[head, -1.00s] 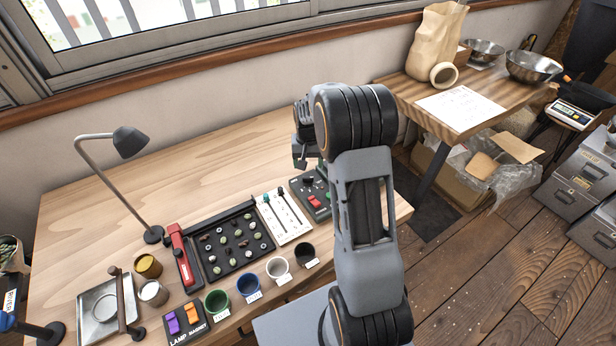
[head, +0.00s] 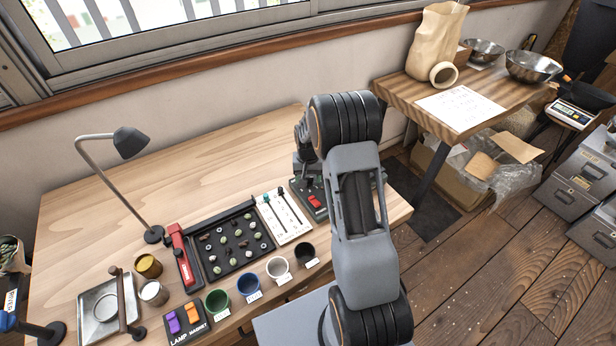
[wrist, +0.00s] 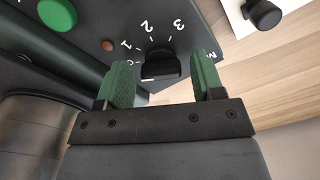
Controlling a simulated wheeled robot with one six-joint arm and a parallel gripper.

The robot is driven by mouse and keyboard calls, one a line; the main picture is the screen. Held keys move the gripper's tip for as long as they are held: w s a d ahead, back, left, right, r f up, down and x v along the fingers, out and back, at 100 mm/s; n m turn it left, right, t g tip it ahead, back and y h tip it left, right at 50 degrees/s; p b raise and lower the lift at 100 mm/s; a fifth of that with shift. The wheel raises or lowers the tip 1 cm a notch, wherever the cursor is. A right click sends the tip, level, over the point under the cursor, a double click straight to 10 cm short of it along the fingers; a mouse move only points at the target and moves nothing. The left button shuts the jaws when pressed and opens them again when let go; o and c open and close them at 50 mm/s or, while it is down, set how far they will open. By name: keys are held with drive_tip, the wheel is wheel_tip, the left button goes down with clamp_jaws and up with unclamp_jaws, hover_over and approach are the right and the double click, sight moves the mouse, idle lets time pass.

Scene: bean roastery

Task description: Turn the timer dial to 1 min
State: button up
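The timer dial (wrist: 162,66) is a black knob on a dark panel (wrist: 92,62), with white figures 1, 2 and 3 printed around it. In the wrist view my gripper (wrist: 164,76) has its two green fingers apart, one on each side of the dial, with gaps visible between fingers and knob. Which figure the dial points to I cannot tell. In the head view my gripper (head: 306,165) is over the panel (head: 309,203) at the right of the table, and my arm hides the dial.
A green button (wrist: 57,14) and a small brown round part (wrist: 108,45) are on the same panel. A white slider board (head: 284,217) stands left of it, beside a black bean tray (head: 222,266). The back of the table is clear.

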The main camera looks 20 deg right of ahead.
drive_tip(key=c, duration=0.7)
drive_tip(key=shift+c, duration=0.2)
drive_tip(key=m+b, duration=0.1)
drive_tip(key=m, duration=0.3)
drive_tip(key=shift+w, duration=0.1)
drive_tip(key=shift+m+b, duration=0.4)
drive_tip(key=shift+m, duration=1.6)
drive_tip(key=o, duration=0.9)
drive_tip(key=shift+r, duration=0.1)
